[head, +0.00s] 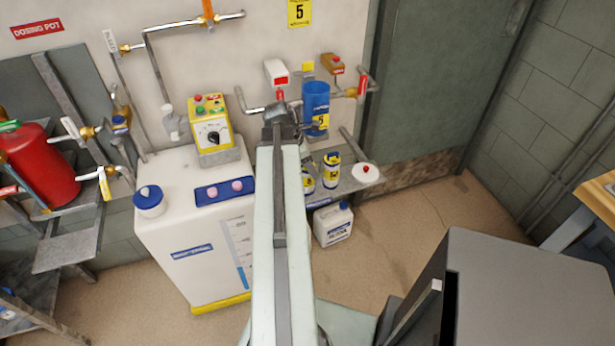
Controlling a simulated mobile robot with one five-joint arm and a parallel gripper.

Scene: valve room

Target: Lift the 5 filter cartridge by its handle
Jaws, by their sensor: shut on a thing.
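On the grey shelf, a small white cartridge with yellow and dark bands (308,181) shows partly, just right of my arm. A similar cartridge (331,170) stands upright to its right. Their numbers are too small to read. My gripper (304,142) is over the shelf, above the partly hidden cartridge, and largely covered by my arm. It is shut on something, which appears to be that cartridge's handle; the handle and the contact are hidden.
Pipes and red-handled valves (362,84) stand close behind. A white tank (185,220) is left of my arm, a white jug (333,223) on the floor below. Floor at right is partly clear.

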